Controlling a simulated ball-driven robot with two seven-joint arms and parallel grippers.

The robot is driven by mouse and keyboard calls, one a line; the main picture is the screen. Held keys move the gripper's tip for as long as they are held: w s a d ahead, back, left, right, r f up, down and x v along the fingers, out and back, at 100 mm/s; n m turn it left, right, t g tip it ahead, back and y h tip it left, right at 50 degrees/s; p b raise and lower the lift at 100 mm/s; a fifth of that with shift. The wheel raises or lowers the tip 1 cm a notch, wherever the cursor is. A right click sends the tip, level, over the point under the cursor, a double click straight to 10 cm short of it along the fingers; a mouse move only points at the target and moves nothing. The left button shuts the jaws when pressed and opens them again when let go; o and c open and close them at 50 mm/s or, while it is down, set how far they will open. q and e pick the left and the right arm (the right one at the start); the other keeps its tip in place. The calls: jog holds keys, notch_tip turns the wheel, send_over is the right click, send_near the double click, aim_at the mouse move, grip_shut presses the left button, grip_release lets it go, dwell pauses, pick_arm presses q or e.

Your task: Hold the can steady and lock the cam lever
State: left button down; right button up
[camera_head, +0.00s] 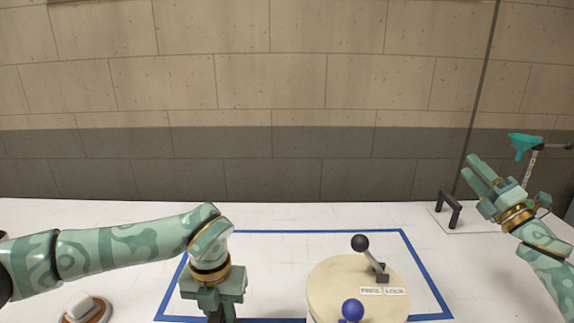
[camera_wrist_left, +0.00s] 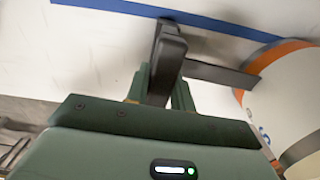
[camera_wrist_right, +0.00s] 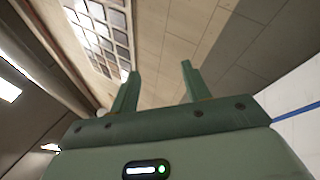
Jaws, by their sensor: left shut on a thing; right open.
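The can (camera_head: 335,283), with a cream lid, stands at the bottom centre of the head view, its lower part cut off. In the left wrist view, the can's white side with orange bands (camera_wrist_left: 284,62) shows at the right. The cam lever (camera_head: 373,261) is on the lid, with a black ball knob at its upper left end and its pivot block behind the FREE and LOCK labels. A blue knob (camera_head: 352,309) sits in front. My left gripper (camera_wrist_left: 168,60) is shut on the can's dark handle, left of the can. My right gripper (camera_head: 471,168) is open and empty, raised at the right.
A blue tape outline (camera_head: 300,231) marks the white table around the can. A black bracket (camera_head: 450,210) on a plate and a teal funnel (camera_head: 523,143) on a stand are near my right arm. A white block (camera_head: 82,305) on a brown round base sits front left.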

jog(key=s+a+r+n+g+y, duration=0.25)
jog(key=a+n+g, duration=0.4)
jog(key=a, duration=0.35)
jog(key=s+a+r+n+g+y, duration=0.2)
jog(key=a+n+g+y, duration=0.2)
jog(key=a+n+g, duration=0.4)
jog(key=s+a+r+n+g+y, duration=0.2)
jog(key=a+r+n+g+y, duration=0.3)
jog(key=a, duration=0.6)
jog(key=s+a+f+n+g+h, duration=0.3)
jog(key=s+a+f+n+h, duration=0.25)
jog(key=h, duration=1.45)
send_over(361, 235)
jog(key=shift+a+t, duration=0.3)
jog(key=shift+t, duration=0.15)
jog(key=shift+d, duration=0.25)
jog(key=shift+f, duration=0.35)
notch_tip(361, 235, down, 9)
jog(key=shift+f, duration=0.1)
